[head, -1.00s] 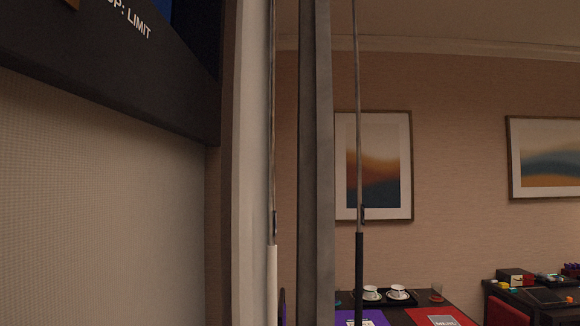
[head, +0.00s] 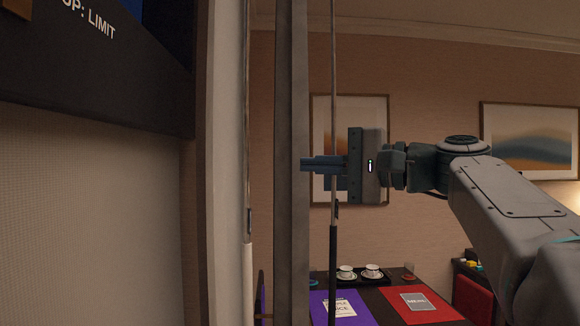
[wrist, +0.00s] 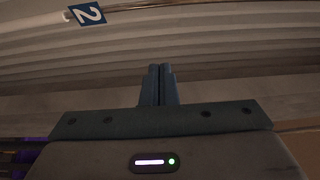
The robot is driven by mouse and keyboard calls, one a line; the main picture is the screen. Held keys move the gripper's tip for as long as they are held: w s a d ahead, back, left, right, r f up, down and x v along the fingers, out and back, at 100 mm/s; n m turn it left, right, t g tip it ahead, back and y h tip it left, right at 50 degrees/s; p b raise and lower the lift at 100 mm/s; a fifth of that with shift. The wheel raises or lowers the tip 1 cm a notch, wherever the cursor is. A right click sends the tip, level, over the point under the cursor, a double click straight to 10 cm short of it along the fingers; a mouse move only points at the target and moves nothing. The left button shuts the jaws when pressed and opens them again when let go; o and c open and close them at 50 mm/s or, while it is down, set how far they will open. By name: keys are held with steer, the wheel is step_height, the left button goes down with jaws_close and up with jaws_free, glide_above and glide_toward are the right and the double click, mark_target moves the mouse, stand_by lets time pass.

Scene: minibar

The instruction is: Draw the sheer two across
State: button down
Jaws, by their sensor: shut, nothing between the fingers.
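A blue tag with a white 2 (wrist: 87,14) shows at the top left of the wrist view, beside pale pleated folds (wrist: 220,45) that look like the sheer. A thin rod (wrist: 190,5) runs along the top edge there. In the head view a wand with a black handle (head: 333,260) hangs right of a grey vertical strip (head: 291,100). A wand with a white handle (head: 247,270) hangs to its left. My gripper (head: 304,163) is shut and empty, pointing left, its fingertips overlapping the strip's right edge in the picture. Whether it touches anything, I cannot tell.
A dark table with a purple mat (head: 320,312), a red mat (head: 440,311) and a black tray (head: 358,281) with two cups stands below. A dark-framed panel (head: 110,75) fills the left. A framed picture (head: 360,110) hangs behind my gripper.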

steer(key=w+a+p, duration=0.1)
steer(key=a+p, duration=0.1)
steer(key=a, duration=0.6)
steer(key=shift+a+p, duration=0.35)
steer(key=shift+s+f, duration=0.1)
steer(key=shift+f, duration=0.05)
